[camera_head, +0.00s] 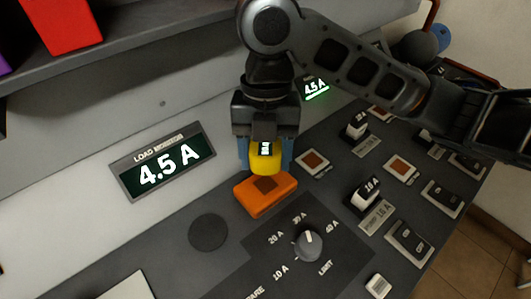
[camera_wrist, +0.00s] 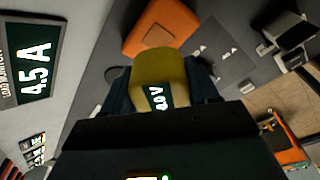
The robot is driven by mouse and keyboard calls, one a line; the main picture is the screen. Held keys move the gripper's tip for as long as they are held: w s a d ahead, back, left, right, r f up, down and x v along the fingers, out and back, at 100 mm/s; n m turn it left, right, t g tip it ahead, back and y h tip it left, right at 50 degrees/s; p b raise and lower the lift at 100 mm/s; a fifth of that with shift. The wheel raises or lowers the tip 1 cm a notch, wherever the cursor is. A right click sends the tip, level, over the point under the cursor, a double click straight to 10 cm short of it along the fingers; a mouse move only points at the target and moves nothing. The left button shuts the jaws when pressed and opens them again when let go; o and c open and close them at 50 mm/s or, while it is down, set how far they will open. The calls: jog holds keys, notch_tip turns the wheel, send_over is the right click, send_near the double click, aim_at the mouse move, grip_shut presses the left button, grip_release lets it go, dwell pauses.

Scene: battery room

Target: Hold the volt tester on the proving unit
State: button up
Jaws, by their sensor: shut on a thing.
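The volt tester (camera_head: 266,163) is a yellow body with a small lit display. In the wrist view the tester (camera_wrist: 158,72) sits between the fingers, and its display shows a partly hidden reading ending in "V". My gripper (camera_head: 266,152) has blue-sided fingers and is shut on the tester. The proving unit (camera_head: 258,200) is an orange block with a dark square on top. In the head view the tester is just above and behind this square; I cannot tell whether they touch. In the wrist view the orange block (camera_wrist: 162,27) shows beyond the tester.
A load monitor (camera_head: 163,165) on the back wall reads 4.5 A. A limit knob (camera_head: 307,245) stands in front of the orange block. A dark round disc (camera_head: 208,232) lies left of it. Several switches and upright plugs, one marked 16 A (camera_head: 366,193), fill the panel's right side.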

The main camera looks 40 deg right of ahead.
jog(key=shift+r+p, duration=0.5)
jog(key=shift+r, duration=0.45)
